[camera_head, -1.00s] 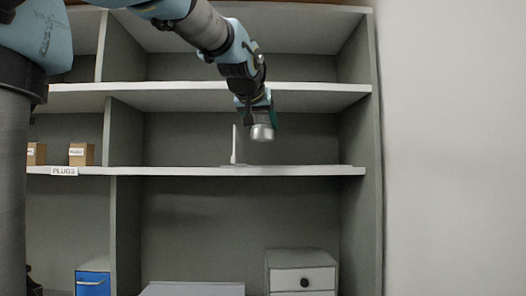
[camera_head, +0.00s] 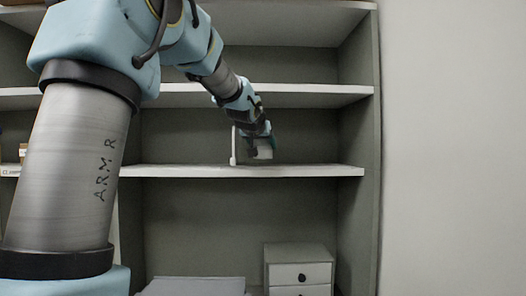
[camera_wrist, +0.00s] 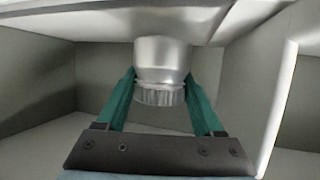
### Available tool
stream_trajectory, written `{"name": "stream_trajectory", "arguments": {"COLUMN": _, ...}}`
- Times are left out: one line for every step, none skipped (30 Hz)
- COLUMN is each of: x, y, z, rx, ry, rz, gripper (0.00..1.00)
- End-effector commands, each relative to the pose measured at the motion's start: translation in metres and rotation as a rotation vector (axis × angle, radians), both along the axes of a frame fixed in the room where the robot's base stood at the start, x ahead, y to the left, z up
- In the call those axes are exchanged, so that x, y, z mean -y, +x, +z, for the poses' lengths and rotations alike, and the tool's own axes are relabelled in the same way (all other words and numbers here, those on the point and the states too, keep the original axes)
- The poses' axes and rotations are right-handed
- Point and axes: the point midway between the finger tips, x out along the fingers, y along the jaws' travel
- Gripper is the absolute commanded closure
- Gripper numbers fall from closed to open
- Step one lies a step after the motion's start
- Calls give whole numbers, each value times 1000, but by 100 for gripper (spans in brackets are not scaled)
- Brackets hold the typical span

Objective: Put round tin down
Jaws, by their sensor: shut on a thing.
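The round tin (camera_head: 264,153) is a small silvery-grey cylinder with a ridged rim. My gripper (camera_head: 262,147) is shut on it, and the tin is just over the middle shelf (camera_head: 300,171), right of a thin white upright plate (camera_head: 233,146). In the wrist view the tin (camera_wrist: 162,62) sits between the two green fingers of my gripper (camera_wrist: 160,82). The tin's far end is close to a pale surface there; I cannot tell whether it touches the shelf.
The shelf is clear right of the tin up to the grey side wall (camera_head: 358,140). Another shelf (camera_head: 310,93) runs above my gripper. Below stand a grey drawer unit (camera_head: 299,262) and a flat grey thing (camera_head: 195,287). A white wall (camera_head: 450,150) is at right.

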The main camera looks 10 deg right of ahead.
Motion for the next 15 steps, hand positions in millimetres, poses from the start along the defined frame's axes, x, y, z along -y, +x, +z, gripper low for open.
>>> {"name": "stream_trajectory", "arguments": {"x": 1, "y": 0, "z": -9, "rx": -2, "ry": 2, "rz": -1, "gripper": 88}}
{"name": "stream_trajectory", "arguments": {"x": 1, "y": -1, "z": -14, "rx": -3, "ry": 3, "rz": -2, "gripper": 88}}
{"name": "stream_trajectory", "arguments": {"x": 1, "y": -1, "z": -19, "rx": -3, "ry": 1, "rz": -2, "gripper": 88}}
{"name": "stream_trajectory", "arguments": {"x": 1, "y": 0, "z": -22, "rx": -3, "ry": 1, "rz": -2, "gripper": 88}}
{"name": "stream_trajectory", "arguments": {"x": 2, "y": 1, "z": -22, "rx": -3, "ry": 1, "rz": -2, "gripper": 88}}
{"name": "stream_trajectory", "arguments": {"x": 2, "y": 3, "z": -24, "rx": -1, "ry": 0, "rz": -2, "gripper": 88}}
{"name": "stream_trajectory", "arguments": {"x": 1, "y": 3, "z": -25, "rx": -1, "ry": 0, "rz": -1, "gripper": 88}}
{"name": "stream_trajectory", "arguments": {"x": 1, "y": 4, "z": -25, "rx": 0, "ry": 0, "rz": -1, "gripper": 88}}
{"name": "stream_trajectory", "arguments": {"x": 1, "y": 4, "z": -26, "rx": 0, "ry": 0, "rz": -1, "gripper": 88}}
{"name": "stream_trajectory", "arguments": {"x": 1, "y": 4, "z": -26, "rx": 0, "ry": 0, "rz": -1, "gripper": 88}}
{"name": "stream_trajectory", "arguments": {"x": 1, "y": 4, "z": -26, "rx": -1, "ry": -1, "rz": -1, "gripper": 88}}
{"name": "stream_trajectory", "arguments": {"x": 1, "y": 4, "z": -26, "rx": -1, "ry": -1, "rz": -1, "gripper": 88}}
{"name": "stream_trajectory", "arguments": {"x": 1, "y": 4, "z": -26, "rx": -1, "ry": -1, "rz": -1, "gripper": 88}}
{"name": "stream_trajectory", "arguments": {"x": 1, "y": 4, "z": -26, "rx": -1, "ry": -1, "rz": -1, "gripper": 88}}
{"name": "stream_trajectory", "arguments": {"x": 1, "y": 4, "z": -27, "rx": -1, "ry": -1, "rz": -1, "gripper": 88}}
